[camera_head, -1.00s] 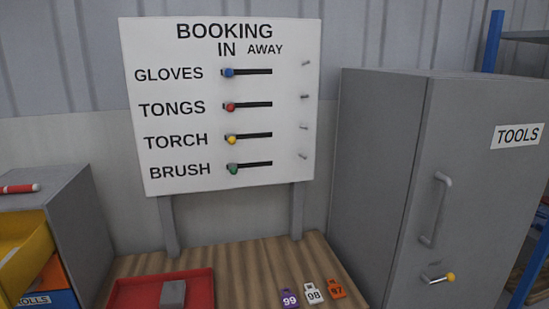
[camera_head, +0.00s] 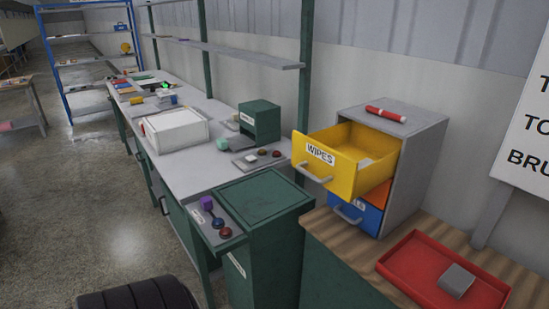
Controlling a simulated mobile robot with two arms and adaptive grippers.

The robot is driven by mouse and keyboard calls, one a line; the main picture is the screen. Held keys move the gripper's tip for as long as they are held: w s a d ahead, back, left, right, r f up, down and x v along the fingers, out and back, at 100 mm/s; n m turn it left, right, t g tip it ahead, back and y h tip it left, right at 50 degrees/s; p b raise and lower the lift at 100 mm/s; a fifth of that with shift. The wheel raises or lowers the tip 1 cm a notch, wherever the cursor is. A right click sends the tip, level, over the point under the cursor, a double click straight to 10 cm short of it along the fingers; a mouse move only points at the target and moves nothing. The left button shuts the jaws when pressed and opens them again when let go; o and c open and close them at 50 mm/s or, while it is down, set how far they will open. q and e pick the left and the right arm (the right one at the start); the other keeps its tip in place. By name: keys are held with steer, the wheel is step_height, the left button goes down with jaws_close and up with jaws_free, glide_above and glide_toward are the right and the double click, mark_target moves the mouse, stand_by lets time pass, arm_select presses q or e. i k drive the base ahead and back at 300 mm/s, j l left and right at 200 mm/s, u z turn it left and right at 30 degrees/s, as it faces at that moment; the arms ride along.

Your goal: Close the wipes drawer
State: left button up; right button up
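The yellow wipes drawer (camera_head: 335,175) is the top drawer of a grey cabinet (camera_head: 424,170) at right of centre. It stands well open, pulled out towards the left front. Its front has a WIPES label and a light bar handle (camera_head: 314,177). Something pale lies inside, partly hidden by the drawer wall. Below it an orange drawer shows only in part, and a blue drawer (camera_head: 357,214) with its own handle is partly covered by the yellow one. Neither of my grippers is in view.
A red and white cylinder (camera_head: 386,114) lies on the cabinet. A red tray (camera_head: 412,270) with a grey block (camera_head: 456,280) is on the wooden bench to the right. A green cabinet (camera_head: 264,230) stands left of the open drawer. Open floor (camera_head: 60,220) lies at the left.

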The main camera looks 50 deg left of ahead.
mark_target(331, 157)
steer(key=u, duration=1.4)
